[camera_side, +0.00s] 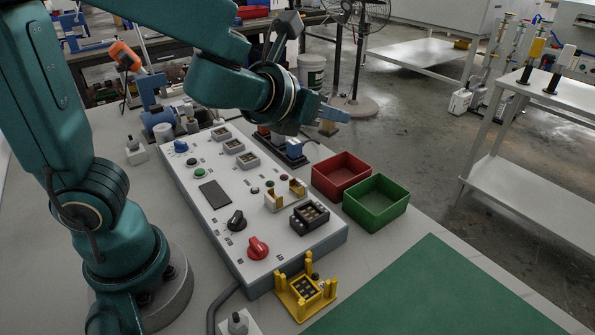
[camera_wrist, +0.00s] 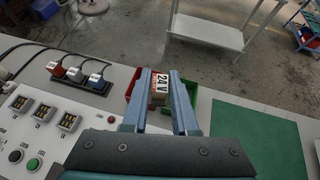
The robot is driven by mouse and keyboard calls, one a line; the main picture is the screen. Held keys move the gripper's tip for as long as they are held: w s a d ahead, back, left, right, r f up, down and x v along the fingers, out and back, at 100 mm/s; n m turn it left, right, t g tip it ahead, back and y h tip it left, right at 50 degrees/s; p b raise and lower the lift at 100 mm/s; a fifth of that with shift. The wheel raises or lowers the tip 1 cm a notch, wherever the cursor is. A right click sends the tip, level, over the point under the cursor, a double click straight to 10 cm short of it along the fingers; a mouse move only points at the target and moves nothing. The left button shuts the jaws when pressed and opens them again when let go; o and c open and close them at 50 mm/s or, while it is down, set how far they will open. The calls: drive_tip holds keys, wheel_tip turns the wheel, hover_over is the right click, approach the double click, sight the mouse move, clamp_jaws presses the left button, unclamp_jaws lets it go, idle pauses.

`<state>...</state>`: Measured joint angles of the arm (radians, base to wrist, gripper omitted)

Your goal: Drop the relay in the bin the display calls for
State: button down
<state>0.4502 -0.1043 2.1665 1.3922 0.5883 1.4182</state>
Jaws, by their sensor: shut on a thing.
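My gripper (camera_side: 336,114) is shut on the relay (camera_wrist: 160,88), a small pale block marked "24 V" between the fingertips in the wrist view. The red bin (camera_side: 341,188) and the green bin (camera_side: 375,217) stand side by side right of the panel, nearer the side camera than my gripper. Both look empty in the side view; in the wrist view my fingers mostly hide them. A dark rectangular display (camera_side: 214,194) is on the panel; I can read nothing on it.
The panel carries a black knob (camera_side: 236,220), a red knob (camera_side: 258,247) and several sockets. A yellow fixture (camera_side: 306,290) stands at its near end. A power strip with plugs (camera_wrist: 75,77) lies behind the panel. A green mat (camera_side: 433,300) lies flat and clear.

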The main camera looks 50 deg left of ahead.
drive_tip(key=w+a+f+n+y, duration=0.2)
drive_tip(key=w+a+f, duration=0.3)
drive_tip(key=f, duration=0.1)
hover_over(374, 209)
wheel_tip(374, 209, down, 8)
drive_tip(key=shift+r, duration=0.15)
drive_tip(key=shift+f, duration=2)
drive_tip(key=shift+f, duration=0.1)
drive_tip(key=c, duration=1)
unclamp_jaws()
